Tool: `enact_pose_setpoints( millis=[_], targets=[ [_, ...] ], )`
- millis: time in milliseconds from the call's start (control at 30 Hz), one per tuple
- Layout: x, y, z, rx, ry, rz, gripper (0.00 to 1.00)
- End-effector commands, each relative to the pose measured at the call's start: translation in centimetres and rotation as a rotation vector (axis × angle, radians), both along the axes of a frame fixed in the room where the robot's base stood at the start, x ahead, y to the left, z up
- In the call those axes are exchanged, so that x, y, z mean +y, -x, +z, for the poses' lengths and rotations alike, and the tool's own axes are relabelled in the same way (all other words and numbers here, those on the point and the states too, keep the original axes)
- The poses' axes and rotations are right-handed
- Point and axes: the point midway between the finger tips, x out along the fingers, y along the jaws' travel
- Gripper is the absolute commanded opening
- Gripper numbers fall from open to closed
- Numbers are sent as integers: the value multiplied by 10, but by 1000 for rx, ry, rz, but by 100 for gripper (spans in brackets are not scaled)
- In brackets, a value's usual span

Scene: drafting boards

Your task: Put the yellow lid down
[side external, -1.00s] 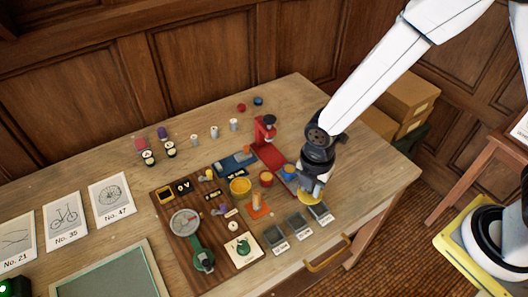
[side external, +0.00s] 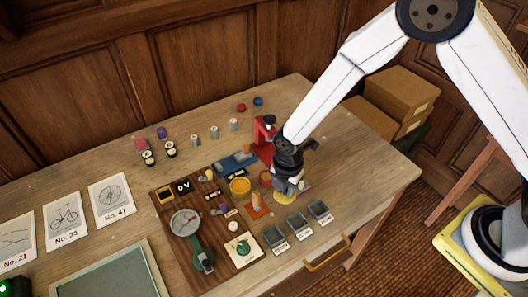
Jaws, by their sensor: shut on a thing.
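The yellow lid (side external: 284,198) is at the lower end of my gripper (side external: 286,189), which is shut on it. The lid is above or at the right edge of the brown board, just behind the small grey trays; I cannot tell whether it touches anything. A yellow round container (side external: 240,186) stands on the board to the left of the lid. A red cup (side external: 265,178) is close behind and left of my gripper. My gripper and wrist hide what lies directly behind them.
Three small grey trays (side external: 297,224) stand in front of the lid. An orange piece (side external: 256,205) is just left of it. A red stand (side external: 264,130) rises behind. The table's right end is mostly clear.

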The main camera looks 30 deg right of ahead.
Motion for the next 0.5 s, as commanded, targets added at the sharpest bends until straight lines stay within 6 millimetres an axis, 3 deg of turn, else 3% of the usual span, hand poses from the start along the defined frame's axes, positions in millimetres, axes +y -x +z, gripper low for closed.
enact_pose_setpoints(
  millis=[500],
  targets=[
    [2, -5, -36, 0, 0, 0, 0]
  ],
)
